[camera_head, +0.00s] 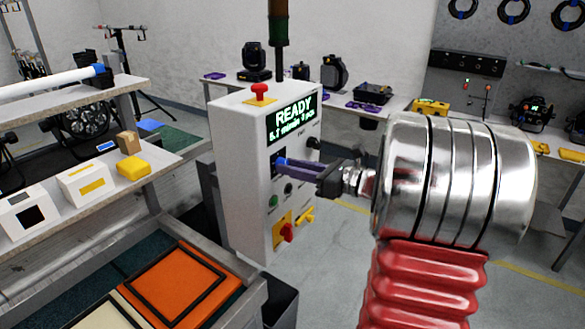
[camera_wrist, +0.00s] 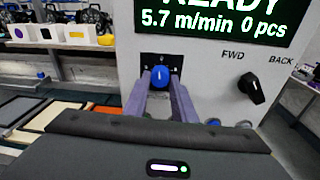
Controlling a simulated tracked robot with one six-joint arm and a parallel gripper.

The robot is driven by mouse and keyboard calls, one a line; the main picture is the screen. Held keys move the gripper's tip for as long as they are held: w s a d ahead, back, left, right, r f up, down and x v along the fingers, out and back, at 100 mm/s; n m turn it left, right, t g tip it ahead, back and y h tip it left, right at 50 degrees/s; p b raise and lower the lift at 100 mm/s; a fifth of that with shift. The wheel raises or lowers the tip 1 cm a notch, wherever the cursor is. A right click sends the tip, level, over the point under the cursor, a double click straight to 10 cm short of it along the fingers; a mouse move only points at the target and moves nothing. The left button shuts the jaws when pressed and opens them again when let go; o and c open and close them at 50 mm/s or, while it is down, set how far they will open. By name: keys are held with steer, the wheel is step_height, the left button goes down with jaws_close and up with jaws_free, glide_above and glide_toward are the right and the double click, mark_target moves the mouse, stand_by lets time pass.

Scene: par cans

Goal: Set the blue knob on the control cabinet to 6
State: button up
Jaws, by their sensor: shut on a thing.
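The white control cabinet (camera_head: 232,165) stands in the middle of the head view. Its screen (camera_head: 291,120) reads "READY", 5.7 m/min and 0 pcs; the same screen (camera_wrist: 215,18) is cut off at the top of the wrist view. The blue knob (camera_wrist: 156,78) is on a dark plate under the screen, with a pale mark on its face. My gripper (camera_head: 279,164) reaches the cabinet front from the right. Its two purple fingers are shut on the blue knob, one on each side.
A black FWD/BACK switch (camera_wrist: 253,86) sits right of the blue knob. Lower on the cabinet are a green button (camera_head: 273,201) and a red switch (camera_head: 286,232); a red button (camera_head: 260,92) is on top. A bench with an orange panel (camera_head: 172,288) stands at the left.

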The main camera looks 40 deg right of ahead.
steer(key=shift+f+m, duration=0.2)
steer(key=shift+m, duration=0.3)
steer(key=o, duration=1.1)
steer(key=shift+r, duration=0.15)
steer(key=shift+c, duration=0.2)
steer(key=shift+s+d, duration=0.1)
steer(key=v, duration=1.3)
steer(key=shift+s+d, duration=0.15)
steer(key=shift+s, duration=0.05)
